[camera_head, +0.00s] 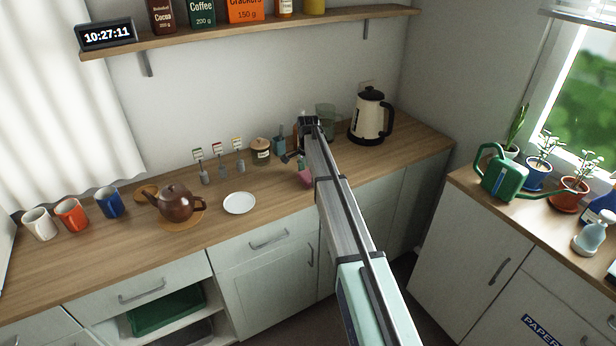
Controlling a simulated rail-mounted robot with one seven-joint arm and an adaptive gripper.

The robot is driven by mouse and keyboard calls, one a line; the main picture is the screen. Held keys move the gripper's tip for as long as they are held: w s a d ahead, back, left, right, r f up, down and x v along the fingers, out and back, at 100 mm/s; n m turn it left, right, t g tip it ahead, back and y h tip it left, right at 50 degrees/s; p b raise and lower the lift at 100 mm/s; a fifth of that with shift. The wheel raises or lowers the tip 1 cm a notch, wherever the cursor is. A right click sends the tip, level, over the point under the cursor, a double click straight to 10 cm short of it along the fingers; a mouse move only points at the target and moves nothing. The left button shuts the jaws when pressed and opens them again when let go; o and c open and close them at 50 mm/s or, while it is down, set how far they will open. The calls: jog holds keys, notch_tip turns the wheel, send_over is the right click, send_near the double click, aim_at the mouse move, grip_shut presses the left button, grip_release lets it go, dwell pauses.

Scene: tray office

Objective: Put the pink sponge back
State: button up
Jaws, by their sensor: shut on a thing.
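The pink sponge (305,178) shows as a small pink patch just above or at the wooden counter, left of my arm. My gripper (302,166) points down over the counter and is shut on the sponge. My arm hides part of the gripper and the sponge's right side. I cannot tell whether the sponge touches the counter.
A blue-grey container (279,146), a lidded jar (261,152) and a clear jug (326,117) stand close by. The kettle (370,117) is to the right. A white plate (239,203) and teapot (174,203) are left. The counter front between plate and arm is clear.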

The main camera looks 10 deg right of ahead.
aim_at(308, 176)
jog(key=shift+f, duration=0.2)
jog(key=o, duration=1)
jog(key=shift+r, duration=0.1)
jog(key=shift+r, duration=0.1)
notch_tip(308, 176, up, 12)
jog(key=b, duration=0.2)
jog(key=shift+b, duration=0.4)
